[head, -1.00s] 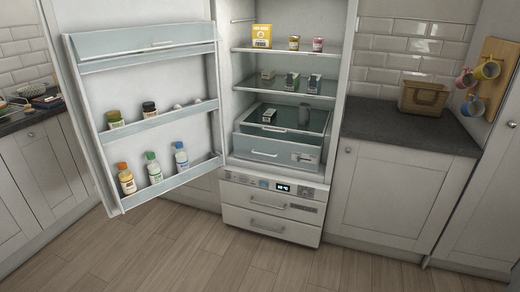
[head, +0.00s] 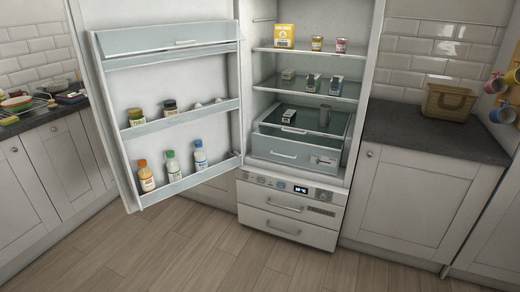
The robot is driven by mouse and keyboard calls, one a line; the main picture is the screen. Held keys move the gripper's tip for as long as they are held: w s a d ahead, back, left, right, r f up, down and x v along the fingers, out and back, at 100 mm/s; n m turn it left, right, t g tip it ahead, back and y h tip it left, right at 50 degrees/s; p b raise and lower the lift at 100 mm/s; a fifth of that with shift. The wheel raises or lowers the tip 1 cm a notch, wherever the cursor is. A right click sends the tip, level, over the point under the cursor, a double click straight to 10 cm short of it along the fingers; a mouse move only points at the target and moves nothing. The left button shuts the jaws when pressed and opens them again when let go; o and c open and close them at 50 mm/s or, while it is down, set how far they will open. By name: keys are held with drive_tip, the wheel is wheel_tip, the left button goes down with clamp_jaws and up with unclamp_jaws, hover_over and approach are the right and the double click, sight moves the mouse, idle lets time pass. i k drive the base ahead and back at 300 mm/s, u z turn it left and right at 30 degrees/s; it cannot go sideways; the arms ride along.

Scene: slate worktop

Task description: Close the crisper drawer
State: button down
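The crisper drawer (head: 284,152) is the clear grey box with a handle at the bottom of the open fridge compartment. It appears pulled forward, with its inside showing from above. A small dark-and-white carton (head: 289,117) and a grey cup-like item (head: 324,115) show above the drawer's front; whether they are in it or on a glass shelf over it, I cannot tell. The fridge door (head: 170,90) stands wide open to the left. My gripper is not in view.
Bottles (head: 172,166) and jars stand in the door racks. Cartons and cans (head: 317,43) stand on the upper shelves. Two closed lower drawers (head: 287,207) sit beneath the display panel. A basket (head: 447,101) rests on the right worktop (head: 420,132). The wooden floor (head: 220,262) in front is clear.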

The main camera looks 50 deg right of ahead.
sight(327, 162)
drive_tip(key=i, duration=0.9)
drive_tip(key=z, duration=0.05)
